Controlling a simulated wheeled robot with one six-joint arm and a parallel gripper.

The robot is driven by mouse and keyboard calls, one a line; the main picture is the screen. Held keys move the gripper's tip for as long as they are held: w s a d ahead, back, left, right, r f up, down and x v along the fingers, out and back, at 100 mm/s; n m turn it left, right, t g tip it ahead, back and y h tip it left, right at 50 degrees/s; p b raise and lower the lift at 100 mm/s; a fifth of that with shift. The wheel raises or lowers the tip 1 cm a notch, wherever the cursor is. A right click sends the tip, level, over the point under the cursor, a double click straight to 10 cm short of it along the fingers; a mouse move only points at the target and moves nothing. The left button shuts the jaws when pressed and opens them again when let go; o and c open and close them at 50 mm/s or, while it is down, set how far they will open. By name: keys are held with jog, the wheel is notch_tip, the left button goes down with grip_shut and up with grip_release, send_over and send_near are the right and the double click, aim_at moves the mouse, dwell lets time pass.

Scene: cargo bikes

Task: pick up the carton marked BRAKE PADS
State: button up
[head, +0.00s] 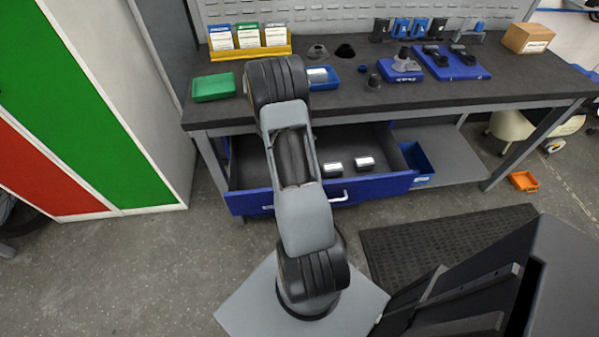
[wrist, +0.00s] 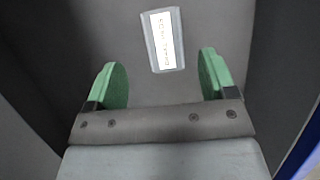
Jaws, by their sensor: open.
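My gripper (wrist: 162,85) is open and empty, its two green fingertips apart, pointing down over the grey drawer floor. In the wrist view, a small grey carton with a white label (wrist: 163,40) lies just beyond the gap between the fingertips, slightly tilted. Its lettering is too small to read surely. In the head view, two small white-topped cartons, a left one (head: 332,168) and a right one (head: 364,163), lie in the open drawer (head: 382,186). I cannot tell which carton the wrist view shows. My arm hides the gripper and part of the drawer in the head view.
The drawer's dark side walls and blue front (wrist: 305,150) stand close around my gripper. The workbench (head: 420,98) overhangs the back of the drawer. A blue bin (head: 417,163) stands right of the drawer; an orange bin (head: 523,181) lies on the floor.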

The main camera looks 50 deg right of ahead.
jog(key=shift+a+x, duration=0.2)
jog(key=shift+x, duration=2.75)
jog(key=shift+s, duration=0.15)
jog(key=c, duration=1)
